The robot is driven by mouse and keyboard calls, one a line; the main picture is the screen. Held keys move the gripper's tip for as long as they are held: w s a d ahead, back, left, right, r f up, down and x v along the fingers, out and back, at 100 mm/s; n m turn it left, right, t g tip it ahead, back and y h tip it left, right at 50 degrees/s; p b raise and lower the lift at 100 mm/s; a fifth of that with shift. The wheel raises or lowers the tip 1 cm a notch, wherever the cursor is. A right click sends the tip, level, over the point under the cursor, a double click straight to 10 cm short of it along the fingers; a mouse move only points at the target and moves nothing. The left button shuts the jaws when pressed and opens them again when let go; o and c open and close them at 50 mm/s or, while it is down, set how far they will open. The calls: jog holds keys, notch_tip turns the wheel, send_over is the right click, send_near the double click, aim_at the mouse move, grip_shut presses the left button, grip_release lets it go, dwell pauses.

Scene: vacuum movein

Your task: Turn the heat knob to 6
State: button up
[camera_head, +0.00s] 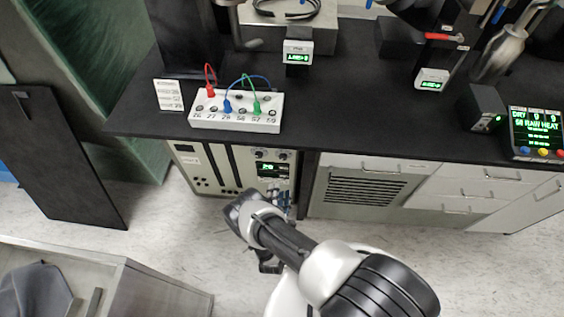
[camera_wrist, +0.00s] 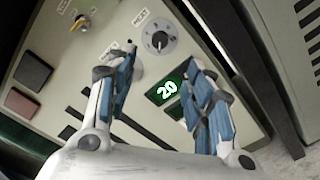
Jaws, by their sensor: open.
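The number the pointer marks is too small to read. A green display (camera_wrist: 168,90) reads 20. My gripper (camera_wrist: 163,57) has blue-padded fingers spread apart, with nothing between them. The knob appears beyond the fingertips, without visible contact. In the head view my gripper (camera_head: 280,198) is low in front of the panel.
A yellow-marked control (camera_wrist: 79,22) and dark and red square buttons (camera_wrist: 22,102) sit left on the panel. The black bench top (camera_head: 345,130) overhangs it, holding a white socket box (camera_head: 237,118) with coloured leads.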

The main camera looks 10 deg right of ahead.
aim_at(283, 159)
jog(key=b+x, duration=0.1)
jog(key=x, duration=1.3)
jog(key=shift+c, duration=0.6)
jog(key=c, duration=1)
